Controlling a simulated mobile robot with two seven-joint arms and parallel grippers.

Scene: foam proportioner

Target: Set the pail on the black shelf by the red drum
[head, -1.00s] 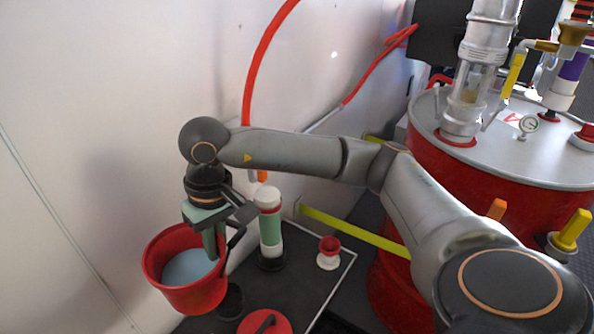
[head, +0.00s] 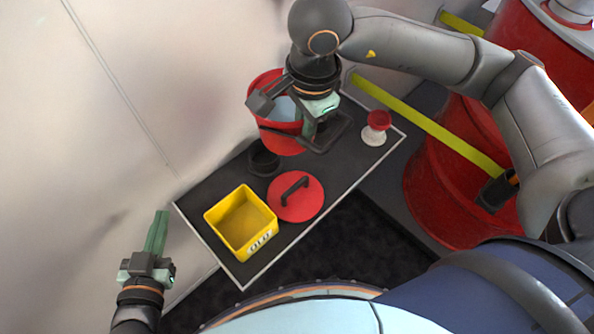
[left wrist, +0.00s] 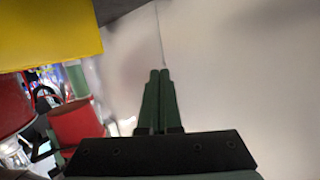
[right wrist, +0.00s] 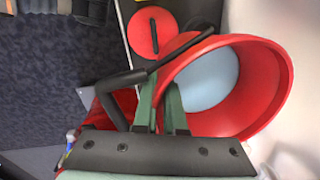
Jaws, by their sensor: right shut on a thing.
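The red pail (head: 262,92), with pale blue inside, is at the back of the black shelf (head: 217,180), partly hidden by my right gripper (head: 312,132). I cannot tell whether its base touches the shelf. The red drum (head: 435,190) stands right of the shelf. My left gripper (head: 158,225) is left of the shelf, empty; its fingers are together in the left wrist view (left wrist: 158,80).
On the shelf are a yellow bin (head: 223,214), a red lid (head: 312,203) with a black handle, a black cup (head: 264,160) and a red-and-white fitting (head: 376,130). A yellow bar (head: 425,122) runs between shelf and drum. The white wall (head: 90,130) borders the back.

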